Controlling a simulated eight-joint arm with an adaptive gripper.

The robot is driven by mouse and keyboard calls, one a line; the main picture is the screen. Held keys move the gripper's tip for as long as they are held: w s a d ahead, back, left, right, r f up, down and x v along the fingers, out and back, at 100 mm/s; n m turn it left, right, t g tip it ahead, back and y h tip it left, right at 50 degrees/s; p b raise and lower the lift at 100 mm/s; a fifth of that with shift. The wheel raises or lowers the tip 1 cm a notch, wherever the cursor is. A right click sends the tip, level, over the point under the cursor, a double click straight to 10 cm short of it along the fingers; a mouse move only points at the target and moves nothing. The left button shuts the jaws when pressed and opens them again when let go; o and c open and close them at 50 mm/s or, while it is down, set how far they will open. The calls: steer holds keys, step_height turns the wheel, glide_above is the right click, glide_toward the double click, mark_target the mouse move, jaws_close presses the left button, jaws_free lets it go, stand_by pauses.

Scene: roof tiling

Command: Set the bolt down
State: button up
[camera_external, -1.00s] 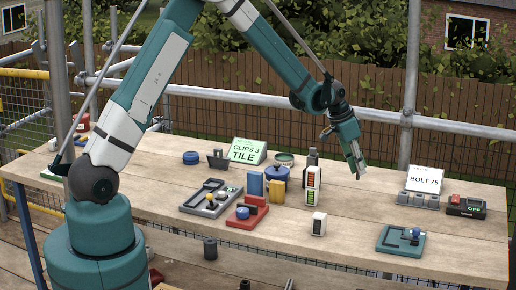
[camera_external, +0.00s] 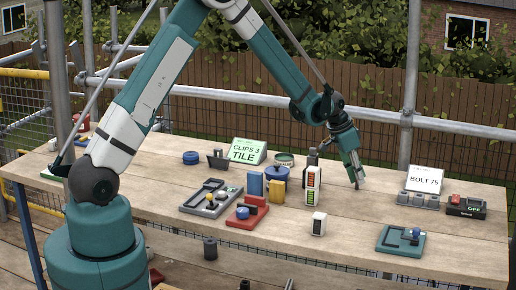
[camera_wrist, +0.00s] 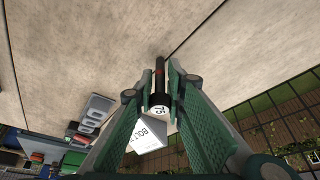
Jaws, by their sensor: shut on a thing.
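My gripper (camera_external: 354,174) is low over the right half of the wooden bench, behind the middle of its surface. In the wrist view, my gripper is shut on the bolt (camera_wrist: 160,98), a dark cylinder with a white end marked 75 and a small red band. The bolt lies between the two green fingers, its far end pointing at the bench top. It is too small outside to tell whether its lower end touches the wood. The BOLT 75 card (camera_external: 425,180) stands to the right, behind a row of grey slotted blocks (camera_external: 419,200).
A switch box (camera_external: 466,207) with a red button stands at the far right. A green tray (camera_external: 400,242) lies at the front right. A white-and-black block (camera_external: 318,223) and a coloured upright indicator (camera_external: 313,186) stand left of my gripper. Bench around the gripper is clear.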

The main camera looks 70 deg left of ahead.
steer(key=shift+f, duration=0.15)
steer(key=o, duration=0.9)
steer(key=shift+p+v, duration=0.55)
steer(key=shift+v, duration=5.65)
